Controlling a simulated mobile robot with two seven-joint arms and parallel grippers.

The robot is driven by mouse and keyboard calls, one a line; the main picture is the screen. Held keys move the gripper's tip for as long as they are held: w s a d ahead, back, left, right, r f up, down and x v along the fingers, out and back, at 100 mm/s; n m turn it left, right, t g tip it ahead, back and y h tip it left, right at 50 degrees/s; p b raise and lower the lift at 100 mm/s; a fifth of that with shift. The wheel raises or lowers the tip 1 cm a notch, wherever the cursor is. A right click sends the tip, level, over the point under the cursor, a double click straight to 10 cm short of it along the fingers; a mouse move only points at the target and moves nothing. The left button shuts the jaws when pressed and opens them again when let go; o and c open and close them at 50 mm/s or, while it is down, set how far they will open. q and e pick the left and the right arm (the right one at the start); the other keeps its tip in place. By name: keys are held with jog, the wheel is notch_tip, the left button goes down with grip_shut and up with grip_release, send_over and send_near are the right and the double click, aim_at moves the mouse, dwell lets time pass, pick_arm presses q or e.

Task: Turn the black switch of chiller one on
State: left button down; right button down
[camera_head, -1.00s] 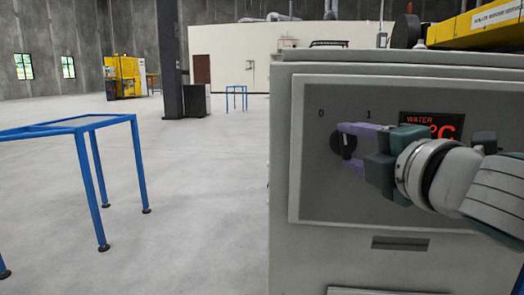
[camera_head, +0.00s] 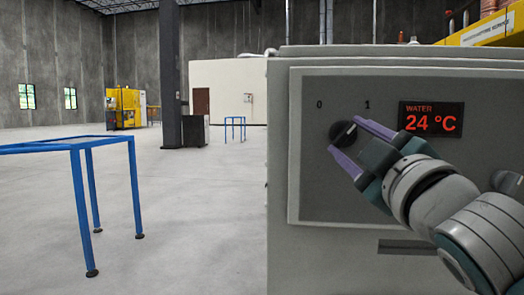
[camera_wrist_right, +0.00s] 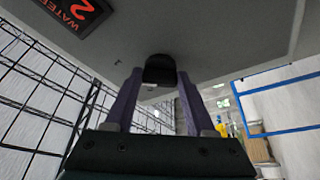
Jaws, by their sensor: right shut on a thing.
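The black switch (camera_head: 343,131) is a round knob on the grey front panel of the chiller (camera_head: 280,190), below the printed marks 0 and 1. My right gripper (camera_head: 345,136) comes in from the right, rolled at a slant, with one purple finger at the knob's upper right and the other at its lower left. It is shut on the switch. In the right wrist view the black knob (camera_wrist_right: 160,70) sits between the two fingertips. The fingers partly hide the switch, so I cannot tell its exact pointing. My left gripper is not in view.
A display (camera_head: 431,118) on the panel reads WATER 24 °C. A slot (camera_head: 403,247) lies below the panel. A blue table frame (camera_head: 75,145) stands at the left, with clear floor between it and the chiller. Yellow equipment (camera_head: 480,33) shows behind the chiller.

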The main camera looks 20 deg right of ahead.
jog(key=shift+f+m+b, duration=0.15)
jog(key=shift+m+b, duration=0.15)
jog(key=shift+m, duration=0.4)
jog(key=shift+c, duration=1.2)
grip_release()
jog(key=v, duration=1)
jog(key=shift+b, duration=0.45)
jog(key=shift+w+a, duration=0.1)
jog(key=shift+a, duration=0.05)
